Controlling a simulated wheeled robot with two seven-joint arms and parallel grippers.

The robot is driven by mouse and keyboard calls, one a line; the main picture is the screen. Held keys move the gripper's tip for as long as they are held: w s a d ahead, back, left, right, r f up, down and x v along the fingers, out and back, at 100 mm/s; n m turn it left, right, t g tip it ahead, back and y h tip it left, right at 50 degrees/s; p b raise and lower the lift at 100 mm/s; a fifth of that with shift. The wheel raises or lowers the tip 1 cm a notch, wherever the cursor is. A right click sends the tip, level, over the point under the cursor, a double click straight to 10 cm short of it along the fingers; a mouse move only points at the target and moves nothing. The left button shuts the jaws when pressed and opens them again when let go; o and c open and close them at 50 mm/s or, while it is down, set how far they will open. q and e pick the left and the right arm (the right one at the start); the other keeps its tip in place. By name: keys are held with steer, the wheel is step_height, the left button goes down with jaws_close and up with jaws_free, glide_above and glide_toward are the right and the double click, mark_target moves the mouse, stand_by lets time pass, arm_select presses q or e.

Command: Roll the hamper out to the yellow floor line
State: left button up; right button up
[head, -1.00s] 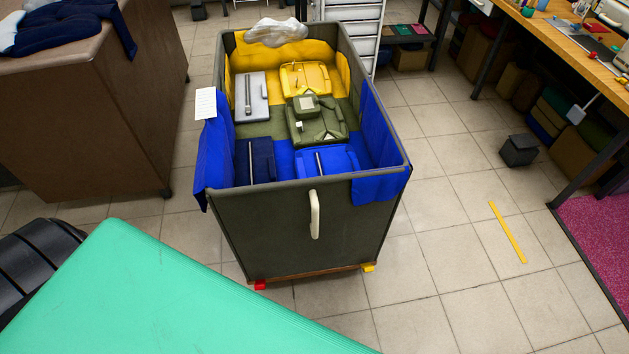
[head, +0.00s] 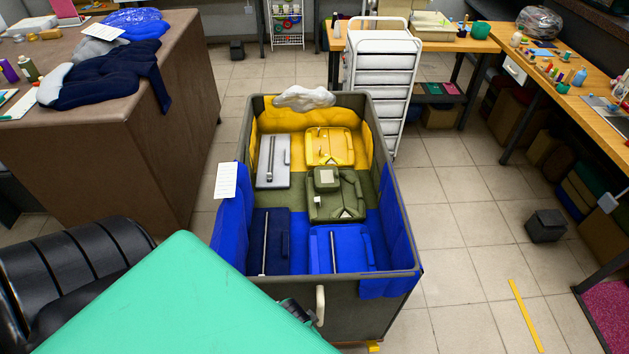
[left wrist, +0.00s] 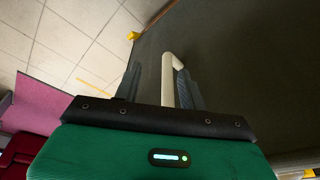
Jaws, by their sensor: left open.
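The hamper (head: 372,312) is a dark grey-green bin standing in front of me, holding folded yellow, grey, green and blue bagged items. Its cream handle (head: 320,305) is on the near wall, and also shows in the left wrist view (left wrist: 169,72). My left gripper (head: 295,309) is at the handle, mostly hidden behind my green arm cover. In the left wrist view the gripper (left wrist: 158,75) is open, with the handle between its fingers. The yellow floor line (head: 525,314) lies on the tiles to the right of the hamper, apart from it. My right gripper is not in view.
A brown counter (head: 165,130) stands to the left. A white drawer cart (head: 383,75) is behind the hamper. A wooden workbench (head: 560,90) runs along the right, with a small dark box (head: 546,225) on the floor.

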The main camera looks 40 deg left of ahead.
mark_target(322, 305)
arm_select(q)
steer(key=w+d+r+m+h+p, duration=0.1)
steer(key=d+r+p, duration=0.1)
steer(key=r, duration=0.5)
steer(key=w+d+r+m+p, duration=0.1)
steer(key=w+d+r+m, duration=0.1)
steer(key=r, duration=0.5)
steer(key=w+d+m+h+p, duration=0.1)
steer(key=d+m+p, duration=0.1)
steer(key=d+m, duration=0.55)
steer(key=w+a+f+m+g, duration=0.1)
steer(key=a+f+m, duration=0.3)
steer(key=f, duration=0.1)
steer(key=w+a+f+m+g+y, duration=0.1)
steer(key=a+f+m, duration=0.3)
steer(key=w+a+f+m+y, duration=0.1)
steer(key=a+f+m, duration=0.3)
steer(key=f, duration=0.1)
steer(key=shift+a+f+m+g, duration=0.2)
steer(key=shift+f+m+g, duration=0.15)
steer(key=shift+g, duration=0.05)
steer(key=shift+d, duration=0.1)
steer(key=c, duration=0.8)
steer(key=shift+w, duration=0.15)
